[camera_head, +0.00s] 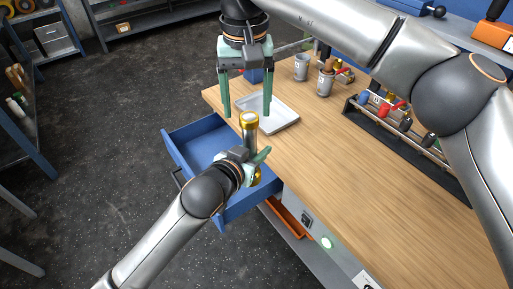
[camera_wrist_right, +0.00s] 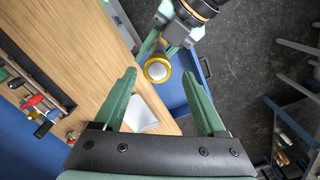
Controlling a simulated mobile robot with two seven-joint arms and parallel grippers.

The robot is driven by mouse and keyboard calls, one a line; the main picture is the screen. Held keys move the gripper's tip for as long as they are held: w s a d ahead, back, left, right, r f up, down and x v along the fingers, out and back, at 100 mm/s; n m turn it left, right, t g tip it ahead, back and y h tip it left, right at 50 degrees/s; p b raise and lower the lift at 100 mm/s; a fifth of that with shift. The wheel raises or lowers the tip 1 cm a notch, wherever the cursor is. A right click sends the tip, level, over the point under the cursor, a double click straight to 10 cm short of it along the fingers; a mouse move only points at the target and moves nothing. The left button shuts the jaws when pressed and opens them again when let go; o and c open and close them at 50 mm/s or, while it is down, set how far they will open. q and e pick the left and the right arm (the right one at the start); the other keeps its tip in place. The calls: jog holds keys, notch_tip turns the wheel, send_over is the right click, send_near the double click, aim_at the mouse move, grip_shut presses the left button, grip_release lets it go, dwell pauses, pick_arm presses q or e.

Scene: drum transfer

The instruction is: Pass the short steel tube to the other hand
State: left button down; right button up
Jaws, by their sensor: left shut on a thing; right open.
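The short steel tube (camera_head: 249,134) is upright, grey with brass-coloured ends. My left gripper (camera_head: 254,160) is shut around its lower part and holds it above the open blue drawer, by the table's front edge. My right gripper (camera_head: 247,108) points down, open and empty, above and behind the tube, with its fingers apart. In the right wrist view, the tube's brass-ringed top (camera_wrist_right: 157,69) shows end-on, beyond and between the open fingers of the right gripper (camera_wrist_right: 166,95), not touching them.
The blue drawer (camera_head: 173,151) stands pulled out. A white tray (camera_head: 284,122) lies on the wooden table (camera_head: 355,168) behind the tube. Grey cups (camera_head: 301,67) stand at the back, and a dark rack (camera_head: 410,140) with coloured-handled tools at the right. The table's middle is clear.

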notch_tip(320, 180, up, 2)
jog(key=shift+r, duration=0.15)
jog(key=shift+a+r, duration=0.1)
jog(key=shift+r, duration=0.05)
jog(key=s+a+m+g+y, duration=0.5)
jog(key=s+a+g+y, duration=0.25)
jog(key=a+y, duration=0.35)
jog(key=w+d+f+m+t+y, duration=0.2)
jog(key=w+d+m+t+y, duration=0.85)
jog(key=m, duration=0.55)
jog(key=d+f+m+t+h, duration=0.3)
jog(key=f+m+t, duration=0.25)
jog(key=m, duration=0.55)
jog(key=w+d+f+m+t+h, duration=0.1)
jog(key=d+f+m+t+h, duration=0.35)
jog(key=f+m, duration=0.4)
jog(key=d+f+m+t+h, duration=0.25)
jog(key=f+m+t, duration=0.2)
jog(key=m, duration=0.85)
jog(key=s+d+f+m+g+h, duration=0.4)
jog(key=s+d+f+m, duration=0.2)
jog(key=s+f+m, duration=0.3)
jog(key=s+d+f+m+g+h, duration=0.4)
jog(key=s+f+m, duration=0.5)
jog(key=s+f, duration=0.5)
jog(key=d+h, duration=0.1)
jog(key=d, duration=0.1)
jog(key=shift+s+d, duration=0.2)
jog(key=shift+d, duration=0.2)
